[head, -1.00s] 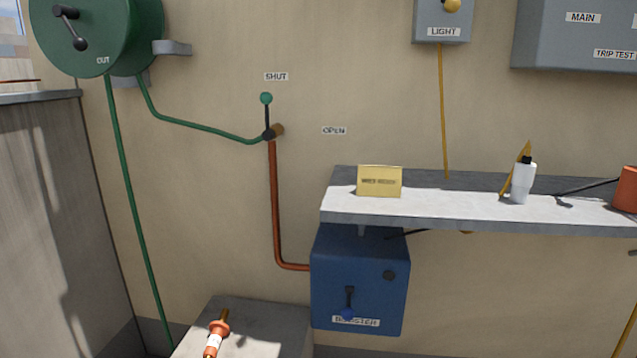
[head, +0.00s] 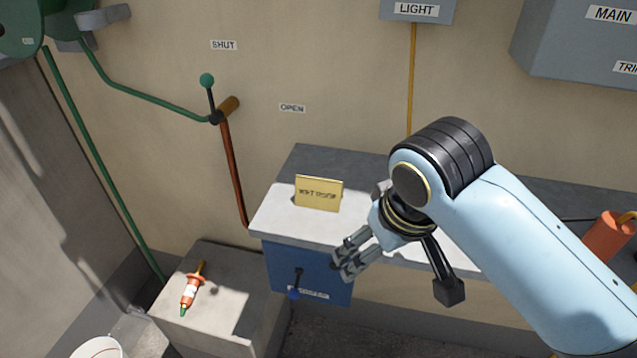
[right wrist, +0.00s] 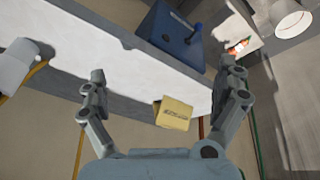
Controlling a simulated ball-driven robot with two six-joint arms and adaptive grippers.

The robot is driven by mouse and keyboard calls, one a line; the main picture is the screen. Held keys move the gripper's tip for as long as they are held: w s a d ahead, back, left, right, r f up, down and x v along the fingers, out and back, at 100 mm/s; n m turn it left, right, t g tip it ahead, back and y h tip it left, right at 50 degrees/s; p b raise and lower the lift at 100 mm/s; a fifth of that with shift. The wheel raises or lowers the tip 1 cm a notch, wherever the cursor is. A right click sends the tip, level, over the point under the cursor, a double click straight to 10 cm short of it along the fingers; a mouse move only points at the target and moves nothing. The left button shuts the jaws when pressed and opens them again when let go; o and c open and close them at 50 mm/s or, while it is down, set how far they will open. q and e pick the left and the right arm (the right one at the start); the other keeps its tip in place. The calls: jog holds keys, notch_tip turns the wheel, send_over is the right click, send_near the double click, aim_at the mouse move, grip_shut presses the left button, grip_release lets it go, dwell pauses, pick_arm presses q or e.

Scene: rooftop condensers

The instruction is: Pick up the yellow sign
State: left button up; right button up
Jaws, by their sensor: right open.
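The yellow sign (head: 319,193) stands upright on the left part of the grey shelf (head: 270,222), with dark lettering on its front. In the right wrist view the sign (right wrist: 174,114) lies between the two spread fingers, farther off and apart from them. My right gripper (head: 347,264) is open and empty, in front of the shelf edge, to the right of and nearer than the sign. The right wrist view shows its two fingers (right wrist: 166,85) wide apart. My left gripper is not in view.
A blue box (head: 305,270) with a lever hangs under the shelf. A concrete block (head: 230,307) with an orange-and-white item (head: 190,290) stands lower left. A white bottle (right wrist: 17,66) and an orange container (head: 606,238) are on the shelf. A bucket (head: 98,348) is at bottom left.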

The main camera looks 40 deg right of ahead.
aim_at(319, 182)
jog(key=w+r+m, duration=0.1)
jog(key=w, duration=0.2)
jog(key=w+r+m, duration=0.1)
jog(key=w, duration=0.1)
jog(key=w+m, duration=0.1)
jog(key=w, duration=0.2)
jog(key=shift+w+d+r+m+h, duration=0.2)
jog(key=shift+w+r+m+h, duration=0.1)
jog(key=shift+r+m, duration=0.1)
jog(key=w+a+r+m, duration=0.1)
jog(key=w+r+m, duration=0.35)
jog(key=w, duration=0.35)
jog(key=shift+n+g+h, duration=0.25)
jog(key=shift+g+h, duration=0.05)
jog(key=shift+h, duration=0.1)
jog(key=p+x, duration=0.1)
jog(key=x, duration=0.3)
jog(key=shift+w+d+f, duration=0.15)
jog(key=shift+w+f, duration=0.05)
jog(key=shift+f, duration=0.1)
jog(key=x, duration=0.4)
jog(key=shift+s+f, duration=0.2)
jog(key=shift+f, duration=0.1)
jog(key=shift+w+f, duration=0.15)
jog(key=shift+f, duration=0.25)
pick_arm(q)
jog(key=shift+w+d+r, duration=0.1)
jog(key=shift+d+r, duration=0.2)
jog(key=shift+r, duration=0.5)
